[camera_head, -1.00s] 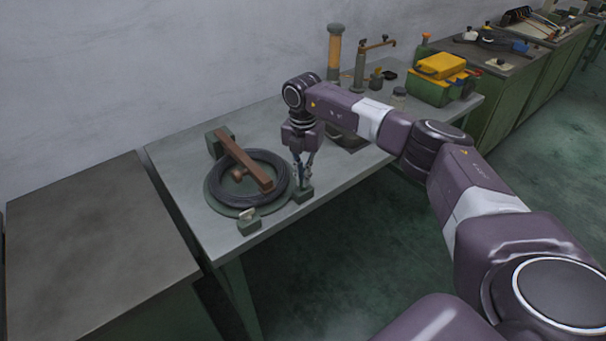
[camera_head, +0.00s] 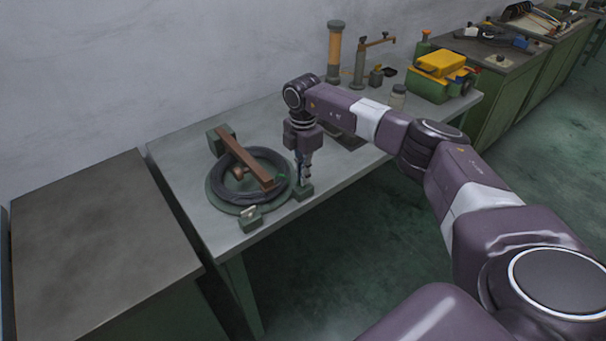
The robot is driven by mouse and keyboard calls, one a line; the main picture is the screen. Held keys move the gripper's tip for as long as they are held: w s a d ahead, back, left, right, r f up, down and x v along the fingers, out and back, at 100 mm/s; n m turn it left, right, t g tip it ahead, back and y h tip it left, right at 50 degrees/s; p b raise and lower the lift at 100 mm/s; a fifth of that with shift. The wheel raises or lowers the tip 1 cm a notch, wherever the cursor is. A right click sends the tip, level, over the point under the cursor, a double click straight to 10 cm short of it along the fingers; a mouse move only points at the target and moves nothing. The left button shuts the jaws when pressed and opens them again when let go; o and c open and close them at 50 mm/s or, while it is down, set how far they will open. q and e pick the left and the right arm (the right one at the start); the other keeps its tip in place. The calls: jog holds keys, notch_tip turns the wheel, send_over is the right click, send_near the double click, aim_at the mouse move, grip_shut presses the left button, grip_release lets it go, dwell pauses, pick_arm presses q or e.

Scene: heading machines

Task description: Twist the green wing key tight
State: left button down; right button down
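My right gripper (camera_head: 304,179) points straight down over a small green block (camera_head: 303,193) at the table's front edge, beside the coil. Its fingertips are at the top of the block and are seen nearly edge-on, so the gap between them does not show. A similar green block (camera_head: 250,220) with a small pale piece on top stands to the left, in front of the coil. My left gripper is not in view.
A dark coil (camera_head: 280,190) lies on a round green base under a brown bar (camera_head: 247,165). The left bench (camera_head: 95,230) is bare.

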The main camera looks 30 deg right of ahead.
jog(key=shift+w+d+r, duration=0.1)
jog(key=shift+w+r, duration=0.15)
jog(key=c, duration=2.2)
grip_release()
jog(key=shift+s, duration=0.1)
jog(key=shift+o, duration=0.2)
jog(key=shift+f, duration=0.15)
notch_tip(320, 180, up, 12)
